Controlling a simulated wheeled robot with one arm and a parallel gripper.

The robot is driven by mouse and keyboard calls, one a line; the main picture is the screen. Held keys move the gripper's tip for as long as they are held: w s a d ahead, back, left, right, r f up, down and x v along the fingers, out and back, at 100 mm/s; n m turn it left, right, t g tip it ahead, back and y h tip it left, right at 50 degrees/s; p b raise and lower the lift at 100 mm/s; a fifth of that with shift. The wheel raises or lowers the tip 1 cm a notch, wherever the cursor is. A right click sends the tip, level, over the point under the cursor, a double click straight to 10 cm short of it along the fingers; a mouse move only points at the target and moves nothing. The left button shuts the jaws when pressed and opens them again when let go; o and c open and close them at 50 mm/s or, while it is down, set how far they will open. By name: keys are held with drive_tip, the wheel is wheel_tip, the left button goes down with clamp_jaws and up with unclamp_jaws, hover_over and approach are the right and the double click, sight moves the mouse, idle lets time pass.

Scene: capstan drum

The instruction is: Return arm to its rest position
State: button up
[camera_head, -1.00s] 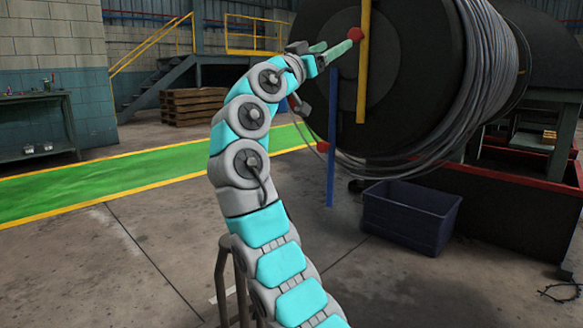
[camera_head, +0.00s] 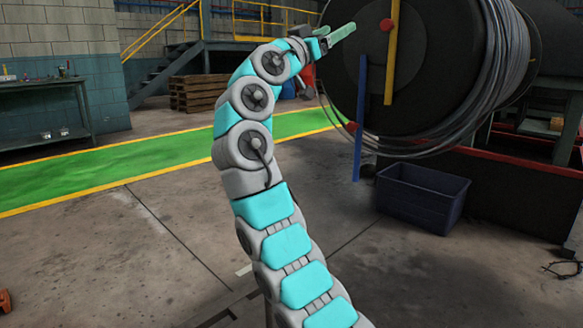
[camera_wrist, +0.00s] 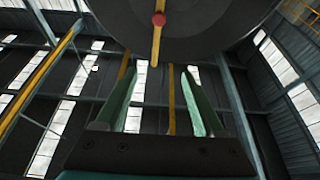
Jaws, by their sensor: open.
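My gripper (camera_head: 346,32) is raised on my cyan and grey arm, in front of the dark capstan drum (camera_head: 425,70). Its green fingers stand apart with nothing between them in the wrist view (camera_wrist: 159,85). A red knob (camera_head: 386,25) on a yellow bar (camera_head: 391,65) sits on the drum's face, to the right of the fingertips with a gap in the head view. In the wrist view the knob (camera_wrist: 158,19) is beyond the fingertips, near the top. Grey cable is wound on the drum.
A dark blue crate (camera_head: 421,195) stands on the floor below the drum, beside a dark base with red edges. A workbench (camera_head: 45,85), pallets (camera_head: 203,94) and yellow-railed stairs are behind at left. An orange object (camera_head: 5,300) shows at lower left. Open floor (camera_head: 120,250) lies left of my arm.

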drive_tip(key=w+d+n+g+y+p, duration=0.1)
drive_tip(key=w+n+y+p, duration=0.2)
drive_tip(key=w+n, duration=0.4)
drive_tip(key=s+d+f+n+g+y+p, duration=0.1)
drive_tip(key=s+d+f+g, duration=0.25)
drive_tip(key=d+f, duration=0.4)
drive_tip(key=s+d+f+g+y+p, duration=0.35)
drive_tip(key=s+d+f+g, duration=0.35)
drive_tip(key=s+f, duration=0.7)
drive_tip(key=s+a+f+g+y+p, duration=0.1)
drive_tip(key=s+a+f+g+y, duration=0.1)
drive_tip(key=s+f, duration=0.6)
drive_tip(key=s+a+f+g+y+p, duration=0.1)
drive_tip(key=s+f, duration=0.7)
drive_tip(key=s, duration=1)
drive_tip(key=s+a+f+g+y+p, duration=0.1)
drive_tip(key=s+a+f+g+y, duration=0.2)
drive_tip(key=s, duration=1)
drive_tip(key=a+f+y, duration=0.2)
drive_tip(key=a+f, duration=0.1)
drive_tip(key=f, duration=0.1)
drive_tip(key=shift+s+a+f+n, duration=0.15)
drive_tip(key=shift+s+f+n, duration=0.15)
drive_tip(key=shift+s+f, duration=0.1)
